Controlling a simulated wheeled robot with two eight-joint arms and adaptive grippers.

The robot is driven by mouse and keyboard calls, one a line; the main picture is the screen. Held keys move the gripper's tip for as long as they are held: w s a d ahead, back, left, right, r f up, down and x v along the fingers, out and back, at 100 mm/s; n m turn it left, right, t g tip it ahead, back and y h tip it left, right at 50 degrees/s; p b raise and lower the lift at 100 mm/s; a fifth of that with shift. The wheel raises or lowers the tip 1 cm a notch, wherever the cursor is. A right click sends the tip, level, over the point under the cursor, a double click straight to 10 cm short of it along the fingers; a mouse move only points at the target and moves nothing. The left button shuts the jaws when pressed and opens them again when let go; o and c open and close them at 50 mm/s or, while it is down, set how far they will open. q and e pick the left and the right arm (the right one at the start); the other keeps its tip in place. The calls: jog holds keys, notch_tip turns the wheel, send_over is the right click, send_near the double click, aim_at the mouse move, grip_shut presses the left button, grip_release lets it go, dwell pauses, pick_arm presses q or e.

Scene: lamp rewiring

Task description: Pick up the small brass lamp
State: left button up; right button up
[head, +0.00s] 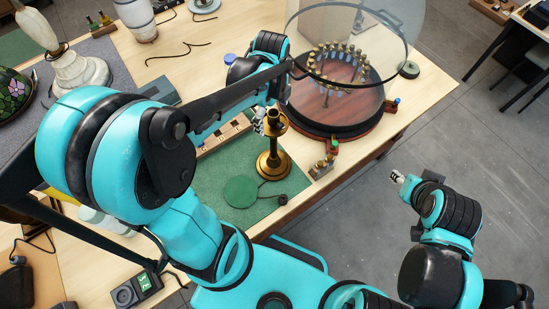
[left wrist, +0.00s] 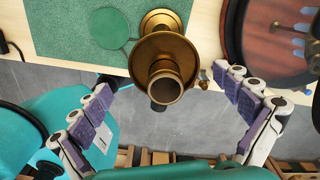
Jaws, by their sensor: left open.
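The small brass lamp (head: 273,164) stands upright on the green mat (head: 215,172) near the table's front edge. It has a round base, a thin stem and an open socket at the top. In the left wrist view I look down on the lamp (left wrist: 165,57), its socket mouth facing me. My left gripper (head: 262,121) is beside the lamp's top. In the left wrist view its fingers (left wrist: 166,80) are spread wide on either side of the lamp, apart from it. My right gripper (head: 396,177) is over the floor, away from the table; its jaws are too small to judge.
A green disc (head: 240,191) with a cord lies beside the lamp. A round wooden stand (head: 325,118) with a clear dome (head: 400,25) is behind it to the right. A marble-like lamp base (head: 78,72) and a stained-glass shade (head: 12,92) are at the far left.

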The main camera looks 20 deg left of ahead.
pick_arm(q)
jog(key=f, duration=0.4)
jog(key=shift+w+d+f, duration=0.1)
jog(key=shift+w+f, duration=0.25)
jog(key=shift+f, duration=0.05)
jog(key=shift+s+r, duration=0.1)
jog(key=shift+s, duration=0.1)
jog(key=shift+c, duration=0.6)
jog(key=shift+w, duration=0.1)
jog(key=c, duration=1.8)
